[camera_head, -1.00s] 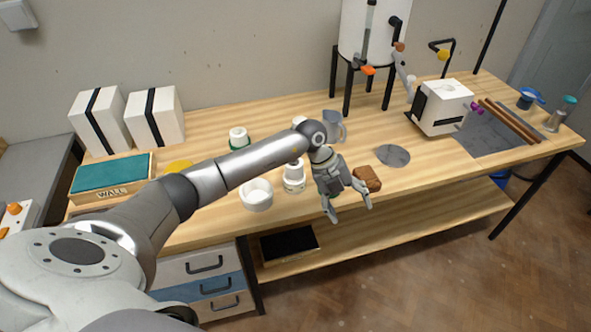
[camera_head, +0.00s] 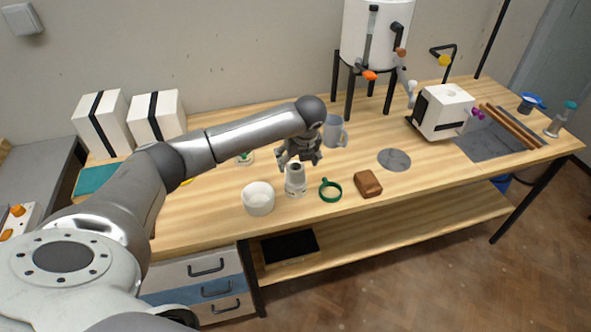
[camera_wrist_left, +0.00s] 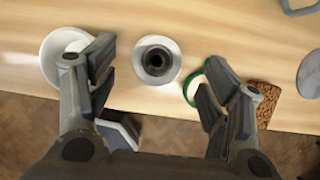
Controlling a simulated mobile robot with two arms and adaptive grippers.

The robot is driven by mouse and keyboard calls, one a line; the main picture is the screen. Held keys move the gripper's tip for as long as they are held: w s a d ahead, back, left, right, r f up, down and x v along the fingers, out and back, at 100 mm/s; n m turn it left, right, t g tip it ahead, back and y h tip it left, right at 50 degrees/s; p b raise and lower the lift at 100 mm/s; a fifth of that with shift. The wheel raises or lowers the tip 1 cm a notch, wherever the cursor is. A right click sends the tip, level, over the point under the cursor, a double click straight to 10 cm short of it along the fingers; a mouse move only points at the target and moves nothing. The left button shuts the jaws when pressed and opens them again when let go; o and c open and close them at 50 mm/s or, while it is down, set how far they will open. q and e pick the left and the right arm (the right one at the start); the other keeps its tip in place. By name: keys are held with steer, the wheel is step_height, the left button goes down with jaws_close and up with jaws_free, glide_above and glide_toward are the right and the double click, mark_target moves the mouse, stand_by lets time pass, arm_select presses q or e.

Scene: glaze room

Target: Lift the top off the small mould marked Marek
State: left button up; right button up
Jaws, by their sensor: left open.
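A small white mould (camera_head: 295,188) with a dark round opening on top stands near the front edge of the table. It also shows in the left wrist view (camera_wrist_left: 172,72), seen from above between my fingers. I cannot read a name on it. My left gripper (camera_head: 296,160) is open and empty, just above and behind this mould in the head view; in the wrist view the open fingers (camera_wrist_left: 153,82) sit left and right of it, apart from it. Another small white piece (camera_head: 245,157) with green is mostly hidden behind my left arm. My right gripper is not in view.
A white bowl (camera_head: 258,198) stands left of the mould. A green ring (camera_head: 330,190) and a brown block (camera_head: 368,184) are to the right. A grey jug (camera_head: 333,131) stands behind. Two strapped white blocks (camera_head: 157,116) are at the back left.

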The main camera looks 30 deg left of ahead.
mark_target(295, 168)
arm_select(q)
steer(key=x, duration=0.1)
steer(key=p+x, duration=0.1)
steer(key=x, duration=0.1)
steer(key=shift+s+f, duration=0.15)
steer(key=shift+f, duration=0.2)
steer(key=shift+a+f+p, duration=0.15)
steer(key=shift+f+p, duration=0.15)
steer(key=shift+f, duration=0.25)
steer(key=shift+c, duration=0.4)
steer(key=c, duration=1)
steer(key=shift+c, duration=0.2)
steer(key=shift+w+r, duration=0.15)
steer(key=shift+w, duration=0.05)
